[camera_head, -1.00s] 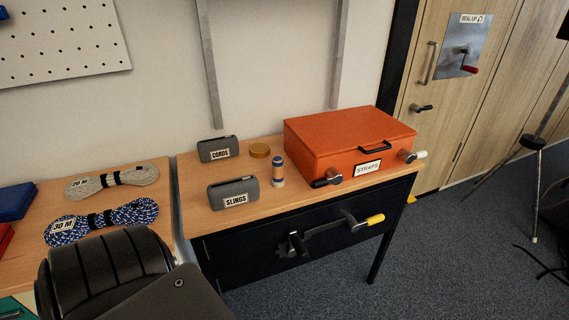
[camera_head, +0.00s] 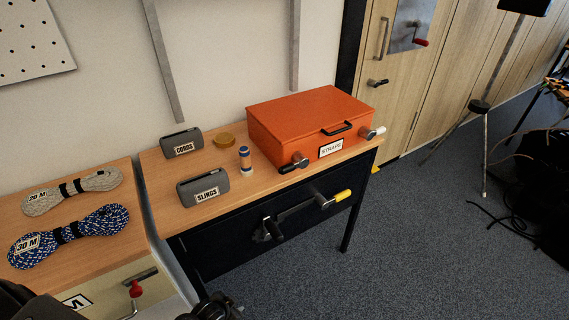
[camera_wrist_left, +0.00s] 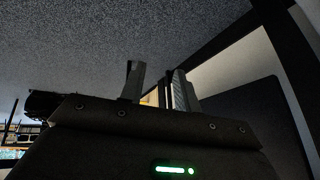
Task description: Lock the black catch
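An orange case (camera_head: 312,118) labelled STRAPS stands shut on the wooden bench top. A catch with a black grip (camera_head: 293,165) is at the left of its front, and one with a white grip (camera_head: 373,133) at the right. The dark front below carries another black-gripped lever (camera_head: 272,230) and a yellow-gripped lever (camera_head: 335,197). Dark parts of mine, probably my left arm's end, show at the bottom edge, below and left of the case, touching none of these. In the left wrist view my left gripper (camera_wrist_left: 157,88) has its fingers apart, with nothing visibly held. My right gripper is out of view.
Two rope coils lie on the left bench. A red-handled lever (camera_head: 135,289) sticks out below them. Carpet at right is open, with a tripod.

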